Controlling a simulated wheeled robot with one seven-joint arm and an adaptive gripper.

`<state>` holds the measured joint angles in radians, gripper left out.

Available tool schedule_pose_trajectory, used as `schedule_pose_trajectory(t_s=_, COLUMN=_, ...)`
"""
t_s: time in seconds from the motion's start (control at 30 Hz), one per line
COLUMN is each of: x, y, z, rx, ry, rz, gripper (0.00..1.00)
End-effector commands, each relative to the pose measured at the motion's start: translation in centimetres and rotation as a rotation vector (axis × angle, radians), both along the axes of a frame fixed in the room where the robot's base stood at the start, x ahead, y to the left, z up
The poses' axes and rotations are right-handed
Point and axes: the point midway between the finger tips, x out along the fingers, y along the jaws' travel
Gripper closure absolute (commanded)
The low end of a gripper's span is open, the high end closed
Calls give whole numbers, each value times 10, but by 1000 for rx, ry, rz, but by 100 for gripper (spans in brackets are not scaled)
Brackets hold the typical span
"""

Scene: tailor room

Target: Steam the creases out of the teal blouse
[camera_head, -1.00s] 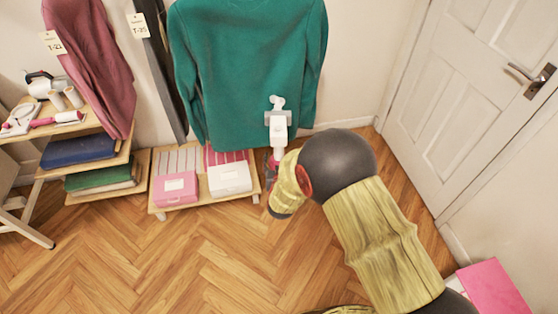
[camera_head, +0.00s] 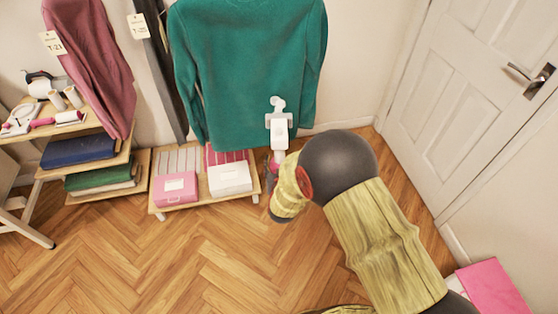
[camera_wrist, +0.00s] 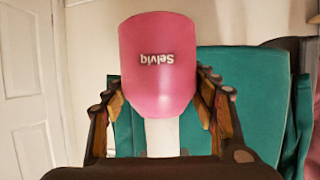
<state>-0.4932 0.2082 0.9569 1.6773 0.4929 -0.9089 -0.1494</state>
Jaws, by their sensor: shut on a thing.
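The teal blouse (camera_head: 245,65) hangs against the wall in the head view, and it fills much of the background in the wrist view (camera_wrist: 265,115). A white and pink handheld steamer (camera_head: 280,128) stands upright in front of the blouse's lower right part. In the wrist view its pink body (camera_wrist: 160,85) with the label "Selviq" sits between the fingers of my gripper (camera_wrist: 162,110), which is shut on it. I cannot tell whether the steamer head touches the cloth. Creases are too faint to make out.
A low shelf with a pink box (camera_head: 176,189) and a white box (camera_head: 230,179) stands below the blouse. A mauve garment (camera_head: 90,65) hangs to the left, above a side table with spools. A white door (camera_head: 470,100) is at the right. The wooden floor (camera_head: 200,260) in front is clear.

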Motion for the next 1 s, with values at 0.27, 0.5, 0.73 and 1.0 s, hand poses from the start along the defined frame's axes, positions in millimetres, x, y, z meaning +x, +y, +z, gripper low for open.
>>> schedule_pose_trajectory(t_s=0.27, x=-20, y=-5, z=4, rx=1, ry=-6, rz=1, gripper=100)
schedule_pose_trajectory(t_s=0.5, x=-38, y=-10, z=3, rx=1, ry=-5, rz=2, gripper=100)
schedule_pose_trajectory(t_s=0.73, x=-54, y=-15, z=4, rx=1, ry=-6, rz=1, gripper=100)
schedule_pose_trajectory(t_s=1.0, x=-74, y=-20, z=4, rx=2, ry=-6, rz=1, gripper=100)
